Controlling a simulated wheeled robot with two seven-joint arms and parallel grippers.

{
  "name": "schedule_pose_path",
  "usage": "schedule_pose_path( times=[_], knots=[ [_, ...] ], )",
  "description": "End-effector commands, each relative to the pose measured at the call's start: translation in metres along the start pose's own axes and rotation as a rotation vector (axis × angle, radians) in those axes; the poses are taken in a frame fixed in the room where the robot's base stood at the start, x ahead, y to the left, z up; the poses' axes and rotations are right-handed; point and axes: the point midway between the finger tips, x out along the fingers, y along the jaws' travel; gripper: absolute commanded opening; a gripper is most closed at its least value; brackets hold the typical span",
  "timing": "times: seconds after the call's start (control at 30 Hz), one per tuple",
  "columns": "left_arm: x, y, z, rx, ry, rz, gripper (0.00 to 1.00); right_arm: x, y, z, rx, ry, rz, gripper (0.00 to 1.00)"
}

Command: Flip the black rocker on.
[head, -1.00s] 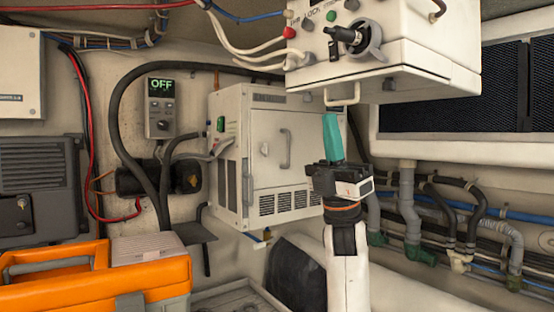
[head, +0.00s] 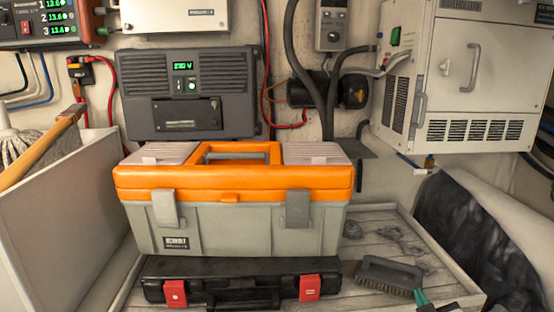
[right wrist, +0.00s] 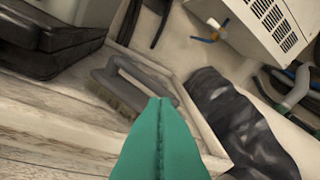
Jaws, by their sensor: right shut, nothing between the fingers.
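A dark grey wall unit (head: 188,95) at the upper middle left of the head view has a lit green "230 V" display. My right gripper (head: 420,298) is at the bottom right of the head view, low, beside the brush and far from the wall unit. Its teal fingers are shut and empty in the right wrist view (right wrist: 160,108). My left gripper is not in view.
An orange-lidded toolbox (head: 235,195) and a black case (head: 235,285) stand in front of the wall unit. A brush (head: 388,275) lies on the wooden tray floor. A white cabinet (head: 460,70) is at the right; a pale panel (head: 65,220) stands left.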

Motion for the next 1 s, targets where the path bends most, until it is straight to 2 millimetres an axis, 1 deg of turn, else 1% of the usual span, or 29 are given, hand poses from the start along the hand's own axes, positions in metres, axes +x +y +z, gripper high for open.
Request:
schedule_pose_path(
  times=[0.03, 0.07, 0.1, 0.17, 0.2, 0.27, 0.3, 0.37, 0.4, 0.47, 0.5, 0.67, 0.7, 0.73, 0.8, 0.87, 1.0],
  knots=[
    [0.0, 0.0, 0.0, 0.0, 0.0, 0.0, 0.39, -0.017, 0.024, -0.029, 0.031, 0.101, 0.071, 0.0],
    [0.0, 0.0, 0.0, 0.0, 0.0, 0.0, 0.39, -0.028, 0.037, -0.044, 0.051, 0.163, 0.111, 0.0],
    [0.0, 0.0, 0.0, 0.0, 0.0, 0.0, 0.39, -0.044, 0.053, -0.064, 0.076, 0.244, 0.162, 0.0],
    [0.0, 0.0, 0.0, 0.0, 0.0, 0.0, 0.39, -0.069, 0.074, -0.089, 0.108, 0.357, 0.229, 0.0],
    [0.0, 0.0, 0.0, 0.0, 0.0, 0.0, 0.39, -0.085, 0.086, -0.102, 0.126, 0.425, 0.268, 0.0],
    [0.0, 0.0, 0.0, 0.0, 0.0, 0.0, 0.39, -0.108, 0.1, -0.119, 0.146, 0.514, 0.317, 0.0],
    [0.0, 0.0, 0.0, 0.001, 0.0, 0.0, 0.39, -0.122, 0.108, -0.129, 0.159, 0.568, 0.347, 0.0],
    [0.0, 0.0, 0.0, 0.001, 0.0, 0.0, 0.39, -0.143, 0.119, -0.141, 0.173, 0.643, 0.384, 0.0],
    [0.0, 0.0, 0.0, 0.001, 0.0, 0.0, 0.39, -0.156, 0.125, -0.148, 0.182, 0.689, 0.408, 0.0],
    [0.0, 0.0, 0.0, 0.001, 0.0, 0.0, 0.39, -0.176, 0.133, -0.157, 0.193, 0.755, 0.442, 0.0],
    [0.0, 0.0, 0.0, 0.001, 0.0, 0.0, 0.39, -0.189, 0.137, -0.162, 0.199, 0.798, 0.462, 0.0],
    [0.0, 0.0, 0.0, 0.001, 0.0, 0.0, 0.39, -0.239, 0.151, -0.179, 0.22, 0.959, 0.537, 0.0],
    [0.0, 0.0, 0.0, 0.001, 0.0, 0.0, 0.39, -0.245, 0.155, -0.184, 0.223, 0.988, 0.549, 0.0],
    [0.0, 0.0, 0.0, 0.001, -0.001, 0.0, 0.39, -0.238, 0.16, -0.191, 0.221, 0.986, 0.546, 0.0],
    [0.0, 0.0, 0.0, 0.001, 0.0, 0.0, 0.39, -0.23, 0.171, -0.205, 0.218, 0.991, 0.547, 0.0],
    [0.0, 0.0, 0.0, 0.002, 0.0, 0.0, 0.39, -0.224, 0.18, -0.217, 0.216, 0.995, 0.549, 0.0],
    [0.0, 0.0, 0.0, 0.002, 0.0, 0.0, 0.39, -0.212, 0.203, -0.251, 0.211, 1.01, 0.555, 0.0]
  ],
)
